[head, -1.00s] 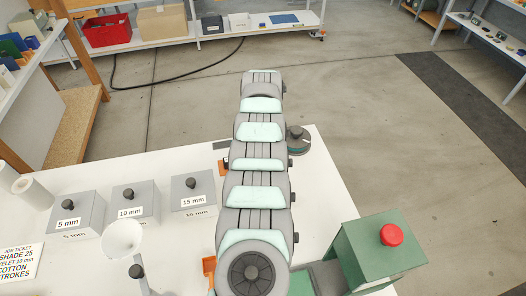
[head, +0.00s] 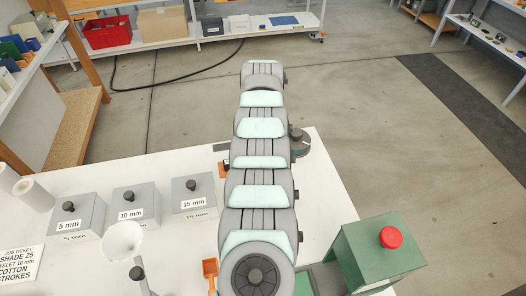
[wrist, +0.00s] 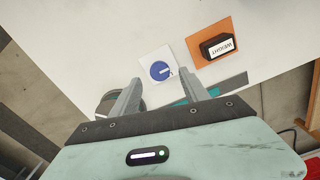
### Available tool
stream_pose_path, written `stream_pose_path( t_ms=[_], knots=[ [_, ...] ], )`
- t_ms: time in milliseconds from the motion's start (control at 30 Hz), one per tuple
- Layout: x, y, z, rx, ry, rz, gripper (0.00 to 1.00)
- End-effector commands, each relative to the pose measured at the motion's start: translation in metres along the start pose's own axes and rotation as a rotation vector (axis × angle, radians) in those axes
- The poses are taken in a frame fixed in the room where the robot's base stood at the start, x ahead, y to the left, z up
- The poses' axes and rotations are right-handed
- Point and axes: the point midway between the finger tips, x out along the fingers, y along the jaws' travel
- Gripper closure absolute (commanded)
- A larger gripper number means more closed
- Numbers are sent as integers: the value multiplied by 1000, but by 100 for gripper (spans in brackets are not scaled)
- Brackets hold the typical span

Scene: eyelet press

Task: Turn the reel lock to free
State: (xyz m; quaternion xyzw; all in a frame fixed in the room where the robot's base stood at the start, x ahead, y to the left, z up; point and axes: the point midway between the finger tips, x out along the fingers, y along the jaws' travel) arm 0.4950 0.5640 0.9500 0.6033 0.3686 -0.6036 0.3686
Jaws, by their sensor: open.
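A round blue knob with a white bar (wrist: 160,70), which looks like the reel lock, sits on a pale square plate on the white table in the wrist view. The marks beside it are too small to read. My gripper (wrist: 164,87) is open and empty, with its fingers to either side just below the knob in the picture, apart from it. A dark round thing, perhaps the reel (wrist: 107,102), is partly hidden behind the left finger; a dark round thing (head: 300,141) also shows right of my arm in the head view. My arm hides the knob and gripper there.
A black block marked WEIGHT (wrist: 217,46) sits on an orange plate close to the knob. Grey boxes marked 5 mm (head: 76,215), 10 mm (head: 136,205) and 15 mm (head: 194,195) stand left of my arm. A green box with a red button (head: 378,255) stands at the right.

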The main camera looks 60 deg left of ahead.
Motion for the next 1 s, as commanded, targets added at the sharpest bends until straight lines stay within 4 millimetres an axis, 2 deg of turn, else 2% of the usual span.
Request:
stream_pose_path(
  t_ms=[33, 200, 367, 1000],
  knots=[
    [-12, 1, -1, 0, 3, 1, 47],
    [-47, 1, 0, 0, 2, 1, 47],
    [-69, 0, -1, 0, 2, 2, 47],
    [-73, 0, 0, 0, 0, 0, 47]
  ],
)
